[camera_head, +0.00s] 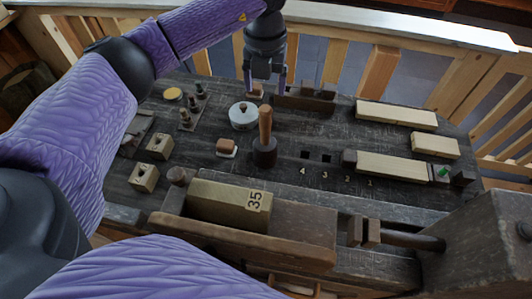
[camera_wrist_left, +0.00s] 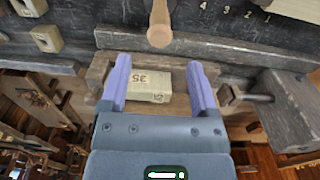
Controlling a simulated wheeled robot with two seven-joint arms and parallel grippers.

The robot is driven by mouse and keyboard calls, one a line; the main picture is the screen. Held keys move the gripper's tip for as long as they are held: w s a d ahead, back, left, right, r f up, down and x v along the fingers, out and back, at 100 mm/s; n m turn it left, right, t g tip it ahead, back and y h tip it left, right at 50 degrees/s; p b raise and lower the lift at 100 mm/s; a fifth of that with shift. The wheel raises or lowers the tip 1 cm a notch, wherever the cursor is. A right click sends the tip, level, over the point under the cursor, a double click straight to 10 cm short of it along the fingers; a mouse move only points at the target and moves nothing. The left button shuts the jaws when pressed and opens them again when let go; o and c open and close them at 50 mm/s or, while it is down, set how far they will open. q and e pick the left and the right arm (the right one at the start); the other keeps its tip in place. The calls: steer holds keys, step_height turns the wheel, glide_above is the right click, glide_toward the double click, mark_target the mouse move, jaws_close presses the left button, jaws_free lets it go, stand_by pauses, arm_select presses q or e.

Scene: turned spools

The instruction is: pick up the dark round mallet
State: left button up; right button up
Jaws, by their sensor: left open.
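The dark round mallet (camera_head: 265,153) stands head down on the dark workbench, its pale wooden handle (camera_head: 265,125) pointing up. My left gripper (camera_head: 266,88) is open and empty, with its purple fingers apart. In the head view it shows above the mallet in the picture, apart from it. In the left wrist view the handle (camera_wrist_left: 159,22) shows at the top, beyond the gap between the fingertips (camera_wrist_left: 160,68). The mallet's head is not clearly seen there. My right gripper is not in view.
A white round tin (camera_head: 243,116) and a small brown-topped block (camera_head: 227,148) stand left of the mallet. A vise holds a wooden block marked 35 (camera_head: 230,203) in front. A dark wooden plane (camera_head: 305,100) and pale planks (camera_head: 397,115) lie behind and right.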

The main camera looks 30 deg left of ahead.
mark_target(265, 119)
arm_select(q)
step_height(265, 119, down, 10)
steer(key=shift+f+b, duration=0.1)
steer(key=shift+b, duration=0.4)
jaws_close()
